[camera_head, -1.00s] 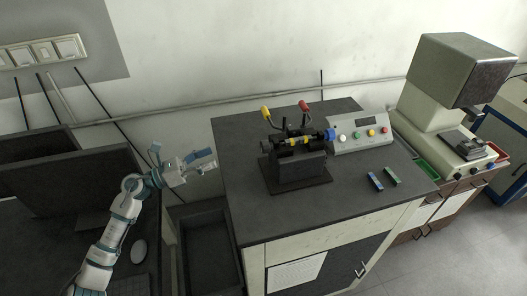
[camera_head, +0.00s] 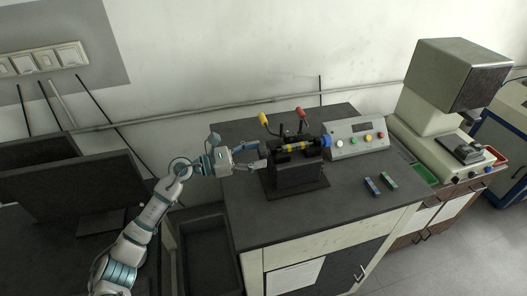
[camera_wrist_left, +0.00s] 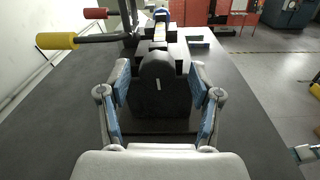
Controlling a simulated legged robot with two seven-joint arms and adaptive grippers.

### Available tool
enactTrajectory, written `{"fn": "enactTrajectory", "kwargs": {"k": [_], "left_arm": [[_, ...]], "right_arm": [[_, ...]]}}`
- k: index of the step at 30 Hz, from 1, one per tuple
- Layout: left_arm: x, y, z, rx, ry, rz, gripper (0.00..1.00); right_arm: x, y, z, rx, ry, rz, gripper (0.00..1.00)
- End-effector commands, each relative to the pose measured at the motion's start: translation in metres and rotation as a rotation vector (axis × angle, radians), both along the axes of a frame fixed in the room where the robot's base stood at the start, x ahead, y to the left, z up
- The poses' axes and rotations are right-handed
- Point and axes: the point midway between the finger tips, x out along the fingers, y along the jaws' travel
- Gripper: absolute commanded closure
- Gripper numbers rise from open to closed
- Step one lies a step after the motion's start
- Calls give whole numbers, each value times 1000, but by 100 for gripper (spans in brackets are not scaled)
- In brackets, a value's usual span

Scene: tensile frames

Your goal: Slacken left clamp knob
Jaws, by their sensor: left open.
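The left clamp knob (camera_wrist_left: 157,72) is a black round knob with a small white mark, at the near end of the tensile frame (camera_head: 296,172) in the left wrist view. My left gripper (camera_head: 261,158) is at the frame's left end in the head view. In the left wrist view its two blue-padded fingers (camera_wrist_left: 159,84) are spread, one on each side of the knob, with gaps visible between pads and knob. The frame carries a yellow-tipped lever (camera_head: 264,118) and a red-tipped lever (camera_head: 300,112). At the right edge of the left wrist view, a pale and teal part (camera_wrist_left: 306,153) looks like my right gripper, cut off.
A control box (camera_head: 355,139) with coloured buttons stands right of the frame. The yellow lever sticks out near my left gripper's side. The front of the top is clear.

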Motion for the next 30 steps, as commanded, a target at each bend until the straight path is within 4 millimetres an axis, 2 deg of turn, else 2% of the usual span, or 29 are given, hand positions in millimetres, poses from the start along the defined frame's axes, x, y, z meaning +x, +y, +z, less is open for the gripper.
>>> {"fn": "enactTrajectory", "kwargs": {"k": [2,6,15,16,17,23,30], "left_arm": [[3,-10,1,-2,0,0,36],[7,-18,0,-4,1,2,36],[8,-24,-1,0,1,2,36],[8,-25,-1,1,1,1,38],[8,-25,-1,1,1,1,46],[8,-25,-1,1,1,1,96],[8,-24,1,-5,9,2,96]], "right_arm": [[-2,0,-1,0,1,0,60],[-4,1,-4,-1,2,1,60],[-3,0,-6,0,2,1,60],[-3,0,-6,0,2,1,60],[-3,0,-6,0,2,1,60],[-3,-1,-6,-1,2,2,60],[-2,-2,-4,-1,-1,1,60]]}}
